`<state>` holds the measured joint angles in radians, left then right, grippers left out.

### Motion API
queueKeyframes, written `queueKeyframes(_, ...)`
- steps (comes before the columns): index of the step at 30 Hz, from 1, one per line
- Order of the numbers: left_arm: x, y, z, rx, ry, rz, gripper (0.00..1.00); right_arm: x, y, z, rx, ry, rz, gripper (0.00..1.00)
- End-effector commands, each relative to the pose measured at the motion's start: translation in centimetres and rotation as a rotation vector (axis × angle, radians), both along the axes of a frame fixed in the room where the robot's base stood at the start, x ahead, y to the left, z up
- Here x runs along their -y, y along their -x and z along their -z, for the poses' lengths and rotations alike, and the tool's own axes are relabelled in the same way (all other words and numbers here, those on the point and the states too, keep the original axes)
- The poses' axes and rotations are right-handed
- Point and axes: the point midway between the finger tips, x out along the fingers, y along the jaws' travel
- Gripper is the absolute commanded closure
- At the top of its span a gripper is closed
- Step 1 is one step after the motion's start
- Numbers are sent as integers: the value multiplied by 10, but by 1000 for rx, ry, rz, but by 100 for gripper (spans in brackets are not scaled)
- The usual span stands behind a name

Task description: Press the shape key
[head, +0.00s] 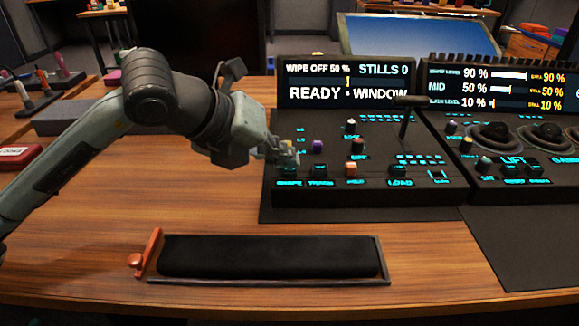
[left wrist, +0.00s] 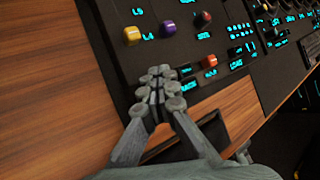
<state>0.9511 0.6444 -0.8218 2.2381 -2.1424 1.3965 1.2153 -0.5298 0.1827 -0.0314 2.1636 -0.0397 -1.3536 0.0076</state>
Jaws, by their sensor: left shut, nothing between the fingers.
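The control panel (head: 335,196) stands on the table with a lit screen reading READY and WINDOW. At its front left corner is a glowing label (head: 289,183) that seems to read SHAPE; its key is mostly hidden behind my left gripper (head: 289,158). The left gripper is shut and empty, with its fingertips pointing down over that corner. In the left wrist view the closed fingertips (left wrist: 158,90) cover the panel's near corner, beside a dark key and its label. I cannot tell whether they touch the key. My right gripper is out of view.
Yellow (left wrist: 132,35), purple (left wrist: 168,27) and orange (head: 351,169) knobs stand close to the fingers. A lever (head: 405,118) rises farther right. A second panel with trackballs (head: 495,137) is beyond. A black padded rest (head: 270,256) lies in front; the wood around it is clear.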

Motion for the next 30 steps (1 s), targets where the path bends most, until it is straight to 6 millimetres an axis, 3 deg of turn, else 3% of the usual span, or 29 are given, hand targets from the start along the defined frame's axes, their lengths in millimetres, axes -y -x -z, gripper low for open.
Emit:
queueKeyframes(10, 0, 1, 1, -3, -1, 1, 100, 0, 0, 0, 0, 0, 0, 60)
queueKeyframes(21, 0, 1, -17, -3, -1, 2, 100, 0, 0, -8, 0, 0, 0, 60)
queueKeyframes(30, 0, 0, -18, -2, -1, 1, 100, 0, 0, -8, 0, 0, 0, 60)
